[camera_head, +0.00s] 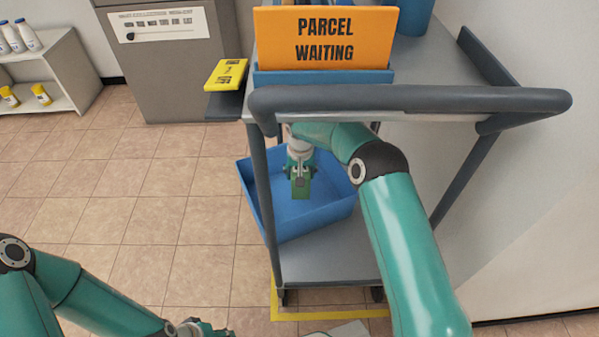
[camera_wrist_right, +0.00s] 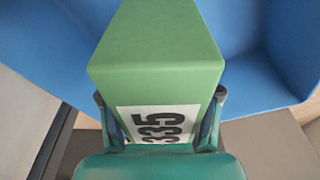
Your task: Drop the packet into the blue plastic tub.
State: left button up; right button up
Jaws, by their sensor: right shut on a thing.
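The packet is a green block (camera_head: 301,188) with a white label reading 335. It fills the middle of the right wrist view (camera_wrist_right: 157,50). My right gripper (camera_head: 299,170) is shut on the packet and holds it over the blue plastic tub (camera_head: 318,217). The tub is on the cart's lower shelf, and its walls also show behind the packet in the right wrist view (camera_wrist_right: 40,38). The gap between packet and tub floor is hard to judge. My left gripper (camera_head: 205,329) is at the bottom edge, partly cut off, so its jaws are unclear.
The grey cart's handle bar (camera_head: 410,98) and upper shelf stand around my right arm. The tiled floor to the left is clear.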

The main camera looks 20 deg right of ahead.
jog(key=o, duration=1.5)
jog(key=shift+c, duration=0.2)
jog(key=shift+r, duration=0.1)
jog(key=shift+s+a+r, duration=0.1)
jog(key=shift+s+r, duration=0.05)
jog(key=shift+r, duration=1.05)
jog(key=shift+s+r, duration=0.2)
jog(key=shift+r, duration=1)
jog(key=shift+s+a+r, duration=0.1)
jog(key=shift+s+r, duration=0.05)
jog(key=shift+r, duration=1.05)
